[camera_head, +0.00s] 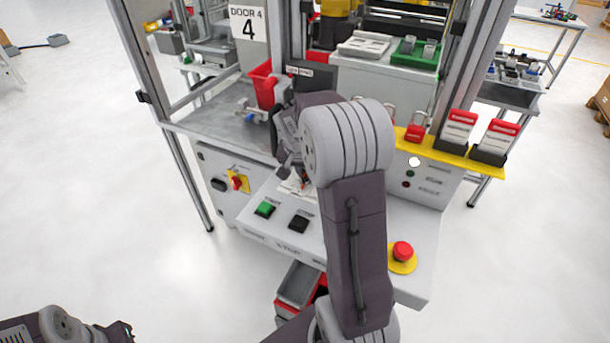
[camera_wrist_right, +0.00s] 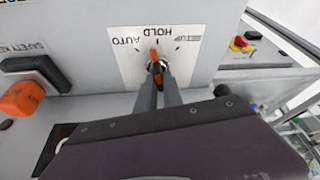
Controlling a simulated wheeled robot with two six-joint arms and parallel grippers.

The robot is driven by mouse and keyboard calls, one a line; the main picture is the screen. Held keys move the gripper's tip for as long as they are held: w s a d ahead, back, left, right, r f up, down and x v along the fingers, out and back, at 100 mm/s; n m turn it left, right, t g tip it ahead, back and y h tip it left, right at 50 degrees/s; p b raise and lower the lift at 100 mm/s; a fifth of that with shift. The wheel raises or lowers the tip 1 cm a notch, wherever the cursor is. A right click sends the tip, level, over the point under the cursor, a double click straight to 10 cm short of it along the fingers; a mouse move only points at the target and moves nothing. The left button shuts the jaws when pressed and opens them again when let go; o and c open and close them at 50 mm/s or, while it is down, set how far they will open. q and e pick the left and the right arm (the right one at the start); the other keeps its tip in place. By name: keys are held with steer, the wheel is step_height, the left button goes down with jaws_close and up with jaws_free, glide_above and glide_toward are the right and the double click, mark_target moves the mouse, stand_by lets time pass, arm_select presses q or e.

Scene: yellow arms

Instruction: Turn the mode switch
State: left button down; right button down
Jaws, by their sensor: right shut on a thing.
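The mode switch (camera_wrist_right: 154,54) is a small knob with an orange pointer on a white plate (camera_wrist_right: 122,45) marked AUTO, HOLD and SETUP, upside down in the right wrist view. The pointer is at about the HOLD mark. My right gripper (camera_wrist_right: 160,73) is shut on the knob. In the head view the white plate (camera_head: 290,188) shows only partly on the sloped console, behind my right arm, and the gripper's tips are hard to make out. My left gripper (camera_head: 122,331) is at the bottom left, far from the console; its jaws are too small to judge.
The console (camera_head: 245,213) has a green button (camera_head: 265,208), a black button (camera_head: 299,223) and a red emergency stop (camera_head: 402,250). A red-yellow rotary switch (camera_head: 238,183) is on the cabinet at left. An orange key part (camera_wrist_right: 22,98) is left of the plate.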

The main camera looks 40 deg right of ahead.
steer(key=shift+m+g+b, duration=0.4)
steer(key=shift+m+b, duration=0.2)
steer(key=shift+m, duration=0.5)
steer(key=c, duration=1.5)
jaws_free()
steer(key=shift+a, duration=0.1)
steer(key=v, duration=0.9)
steer(key=shift+a, duration=0.15)
